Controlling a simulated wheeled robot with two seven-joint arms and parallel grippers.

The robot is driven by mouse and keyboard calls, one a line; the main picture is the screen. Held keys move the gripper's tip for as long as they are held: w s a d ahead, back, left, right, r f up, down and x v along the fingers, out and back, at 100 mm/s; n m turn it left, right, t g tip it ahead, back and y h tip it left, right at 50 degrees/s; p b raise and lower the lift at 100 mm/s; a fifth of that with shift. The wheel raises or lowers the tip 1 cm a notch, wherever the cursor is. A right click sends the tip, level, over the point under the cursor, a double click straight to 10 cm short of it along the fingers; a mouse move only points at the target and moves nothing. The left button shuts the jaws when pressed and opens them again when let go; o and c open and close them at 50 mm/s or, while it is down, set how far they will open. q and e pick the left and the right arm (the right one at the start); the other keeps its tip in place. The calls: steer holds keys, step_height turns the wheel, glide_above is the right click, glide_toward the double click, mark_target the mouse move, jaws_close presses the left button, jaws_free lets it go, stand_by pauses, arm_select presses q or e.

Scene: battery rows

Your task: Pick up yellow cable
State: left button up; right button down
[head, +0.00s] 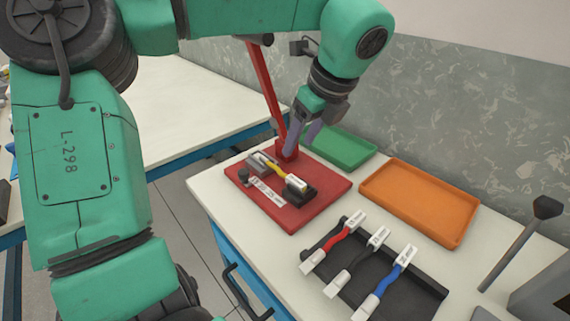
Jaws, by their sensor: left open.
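The yellow cable (276,170) is short and lies on a red board (318,202) on the workbench. Its near end has a white connector at a black block, and its far end sits at a grey part. My left gripper (302,138) is open and empty. It hangs above the far edge of the board, beyond the cable in the picture, with its fingers pointing down. The fingers partly overlap the red post and the green tray in the view. My right gripper is not in view.
A red post (265,88) rises from the board. A green tray (342,151) and an empty orange tray (420,204) stand behind and to the right. A black rack (413,299) holds red, black and blue cables. A grey lever (520,240) stands at far right.

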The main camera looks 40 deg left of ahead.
arm_select(q)
glide_above(285, 173)
steer(key=d, duration=0.3)
steer(key=f, duration=0.5)
steer(key=shift+s+a+f, duration=0.1)
steer(key=shift+s+a, duration=0.1)
steer(key=shift+s, duration=0.2)
steer(key=x, duration=0.3)
steer(key=p+x, duration=0.1)
steer(key=x, duration=0.1)
steer(key=shift+w+f, duration=0.2)
steer(key=shift+w, duration=0.15)
jaws_close()
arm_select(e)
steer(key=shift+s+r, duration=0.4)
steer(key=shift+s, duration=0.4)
